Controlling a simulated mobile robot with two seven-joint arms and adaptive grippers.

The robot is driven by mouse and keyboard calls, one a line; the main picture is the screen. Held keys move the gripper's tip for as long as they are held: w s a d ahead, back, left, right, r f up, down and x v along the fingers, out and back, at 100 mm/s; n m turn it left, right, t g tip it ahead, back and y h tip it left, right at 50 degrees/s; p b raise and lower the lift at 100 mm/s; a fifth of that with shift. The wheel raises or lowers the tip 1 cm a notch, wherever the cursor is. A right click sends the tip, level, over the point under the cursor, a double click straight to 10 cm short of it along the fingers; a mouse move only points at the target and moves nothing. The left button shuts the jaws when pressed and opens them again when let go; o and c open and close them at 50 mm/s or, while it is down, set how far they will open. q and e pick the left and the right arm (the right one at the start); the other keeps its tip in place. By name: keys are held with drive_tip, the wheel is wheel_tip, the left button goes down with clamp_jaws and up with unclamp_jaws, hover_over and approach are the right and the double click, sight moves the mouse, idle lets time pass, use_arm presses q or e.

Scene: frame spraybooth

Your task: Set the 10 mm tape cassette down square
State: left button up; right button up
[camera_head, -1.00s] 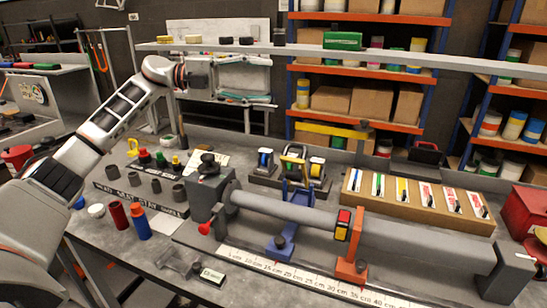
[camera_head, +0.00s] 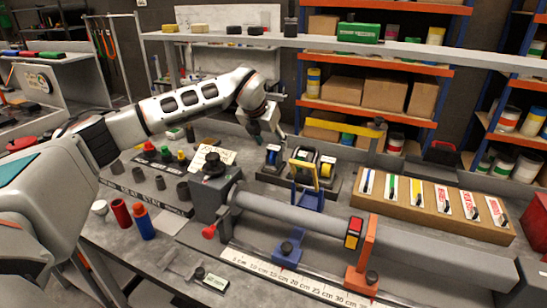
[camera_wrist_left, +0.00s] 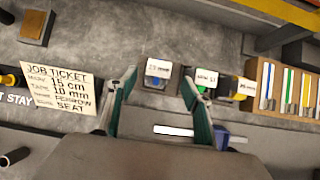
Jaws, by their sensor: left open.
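Tape cassettes stand in a row on a dark base behind the tube. The leftmost cassette (camera_head: 272,155), with blue on it, also shows in the left wrist view (camera_wrist_left: 158,71); its small label is hard to read, so I cannot be sure it is the 10 mm one. A middle cassette (camera_wrist_left: 204,78) and a right cassette (camera_wrist_left: 242,88) stand beside it. My left gripper (camera_wrist_left: 158,106) is open, its green-lined fingers on either side of the leftmost cassette in that view. In the head view the gripper (camera_head: 267,134) hangs just above and behind it. The gap between the fingers looks empty.
The job ticket (camera_wrist_left: 61,90) lies left of the cassettes. A grey tube (camera_head: 320,225) in blue and orange stands runs across the front, above a ruler (camera_head: 290,282). A wooden marker tray (camera_head: 430,213) is at the right. A yellow arm (camera_head: 345,128) rises behind.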

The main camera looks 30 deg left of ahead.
sight(272, 149)
use_arm(q)
drive_tip(key=x, duration=0.7)
drive_tip(key=shift+s+a+f+p, duration=0.15)
drive_tip(key=shift+p, duration=0.15)
drive_tip(key=c, duration=1.2)
